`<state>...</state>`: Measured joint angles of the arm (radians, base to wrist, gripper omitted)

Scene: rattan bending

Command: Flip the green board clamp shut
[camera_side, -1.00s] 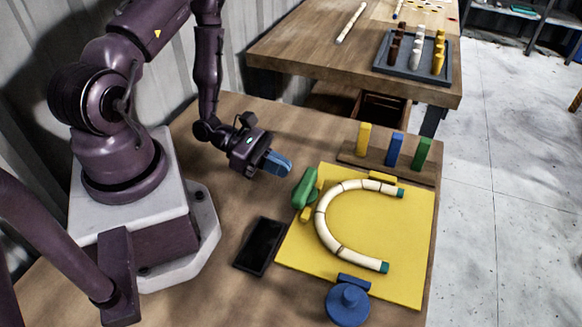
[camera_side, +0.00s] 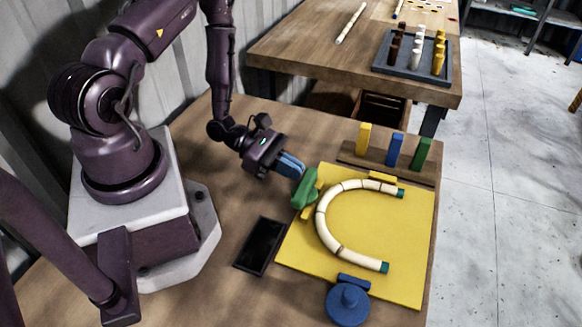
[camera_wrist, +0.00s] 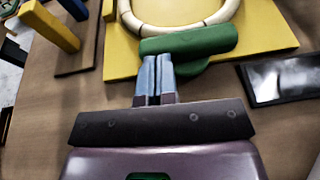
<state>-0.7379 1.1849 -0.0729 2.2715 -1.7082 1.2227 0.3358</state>
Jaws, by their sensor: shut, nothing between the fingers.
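The green board clamp (camera_side: 305,190) sits at the left edge of the yellow board (camera_side: 405,260). In the wrist view the green clamp (camera_wrist: 190,42) lies just ahead of my fingertips. My gripper (camera_side: 298,171) is shut and empty, with its blue fingertips at the upper left of the clamp. In the wrist view the fingers (camera_wrist: 155,62) are pressed together and reach the clamp's near side; I cannot tell if they touch it. A cream rattan piece (camera_side: 330,232) with green ends lies curved in a C on the board.
A black flat tablet (camera_side: 260,247) lies left of the board. A blue clamp (camera_side: 348,303) stands at its front edge. Yellow, blue and green blocks (camera_side: 395,149) stand in a rack behind it. The table between my base and the board is mostly clear.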

